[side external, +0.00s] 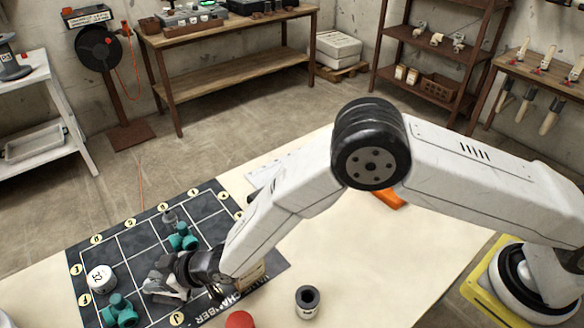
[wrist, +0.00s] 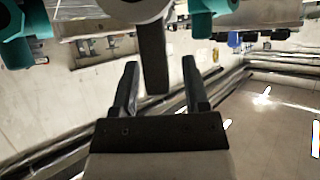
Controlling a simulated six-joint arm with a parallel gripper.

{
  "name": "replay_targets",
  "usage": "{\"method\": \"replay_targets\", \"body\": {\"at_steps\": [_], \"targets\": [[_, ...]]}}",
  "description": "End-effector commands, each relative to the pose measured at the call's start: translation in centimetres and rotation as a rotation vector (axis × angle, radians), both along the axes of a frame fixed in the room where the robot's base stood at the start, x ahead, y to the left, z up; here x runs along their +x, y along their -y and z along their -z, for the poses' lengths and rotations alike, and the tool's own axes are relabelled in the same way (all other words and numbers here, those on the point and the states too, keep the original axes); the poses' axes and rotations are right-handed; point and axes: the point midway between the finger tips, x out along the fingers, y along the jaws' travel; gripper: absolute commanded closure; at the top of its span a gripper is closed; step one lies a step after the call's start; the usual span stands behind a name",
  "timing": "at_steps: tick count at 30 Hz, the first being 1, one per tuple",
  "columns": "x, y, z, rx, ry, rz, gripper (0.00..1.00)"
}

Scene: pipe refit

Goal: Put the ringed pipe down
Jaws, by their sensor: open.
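My gripper (side external: 163,283) is low over the dark gridded board (side external: 150,250) in the side view. In the wrist view its two dark fingers (wrist: 158,85) stand apart. A dark upright strip (wrist: 154,55) shows between them, below a pale rounded piece (wrist: 135,8); I cannot tell whether either finger touches it. Teal fittings stand on the board, one behind my gripper (side external: 182,238) and one in front (side external: 119,312). A white marked cylinder (side external: 101,279) is at the board's left. I cannot tell which piece is the ringed pipe.
A short grey pipe with a dark top (side external: 307,300) stands on the cream table (side external: 370,270), right of the board. A red round piece (side external: 240,320) is at the front edge. An orange piece (side external: 389,200) lies behind my arm. The table's right middle is clear.

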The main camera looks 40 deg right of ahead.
Motion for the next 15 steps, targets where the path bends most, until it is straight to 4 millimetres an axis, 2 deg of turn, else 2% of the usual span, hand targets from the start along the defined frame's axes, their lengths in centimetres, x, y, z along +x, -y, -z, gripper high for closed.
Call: {"method": "replay_targets", "body": {"at_steps": [15], "targets": [[-3.1,3.2,-2.5,0.0,0.001,0.001,0.42]]}}
